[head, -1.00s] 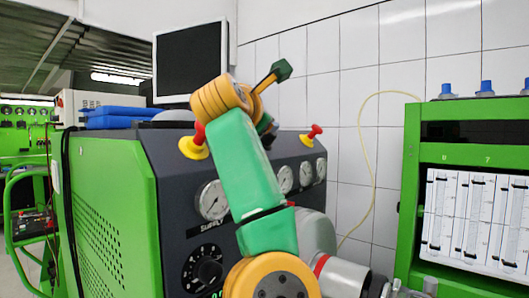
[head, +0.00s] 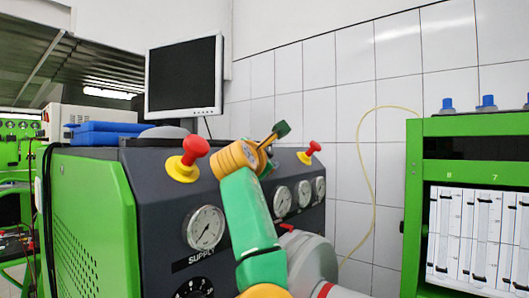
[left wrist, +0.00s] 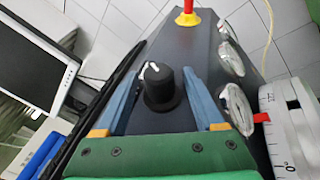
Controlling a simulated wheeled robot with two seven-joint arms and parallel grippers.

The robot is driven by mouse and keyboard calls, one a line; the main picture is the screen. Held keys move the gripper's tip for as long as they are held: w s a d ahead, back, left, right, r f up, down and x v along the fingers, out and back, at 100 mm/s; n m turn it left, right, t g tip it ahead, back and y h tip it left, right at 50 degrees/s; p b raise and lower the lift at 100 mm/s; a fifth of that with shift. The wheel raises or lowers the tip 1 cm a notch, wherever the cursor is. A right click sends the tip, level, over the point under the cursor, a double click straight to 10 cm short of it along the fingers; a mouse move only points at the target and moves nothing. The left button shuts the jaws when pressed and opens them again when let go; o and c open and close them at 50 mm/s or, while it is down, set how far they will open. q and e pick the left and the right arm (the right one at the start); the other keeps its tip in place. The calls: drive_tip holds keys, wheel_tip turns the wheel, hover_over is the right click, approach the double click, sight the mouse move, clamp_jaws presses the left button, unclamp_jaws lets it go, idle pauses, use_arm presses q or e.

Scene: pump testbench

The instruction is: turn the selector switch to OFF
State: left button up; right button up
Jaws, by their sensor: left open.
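The selector switch, a black knob (left wrist: 160,90) with a white mark on its top, stands on the dark panel in the left wrist view. My left gripper (left wrist: 163,72) is open, with its blue-grey fingers on either side of the knob; I cannot tell whether they touch it. The white mark is near the knob's far end; OFF lettering is not readable. In the head view, my left gripper (head: 268,163) is mostly hidden at the end of my green and yellow arm, by the console's sloping face. The knob is hidden there. My right gripper is out of view.
Red push buttons on yellow bases (head: 182,168) (head: 304,157) stick out on both sides of my arm. Gauges (head: 205,228) line the console (head: 95,210). A monitor (head: 184,75) stands behind. A green rack (head: 411,210) is at the right.

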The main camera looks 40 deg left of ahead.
use_arm(q)
drive_tip(key=shift+s+d, duration=0.1)
drive_tip(key=shift+c, duration=0.8)
clamp_jaws()
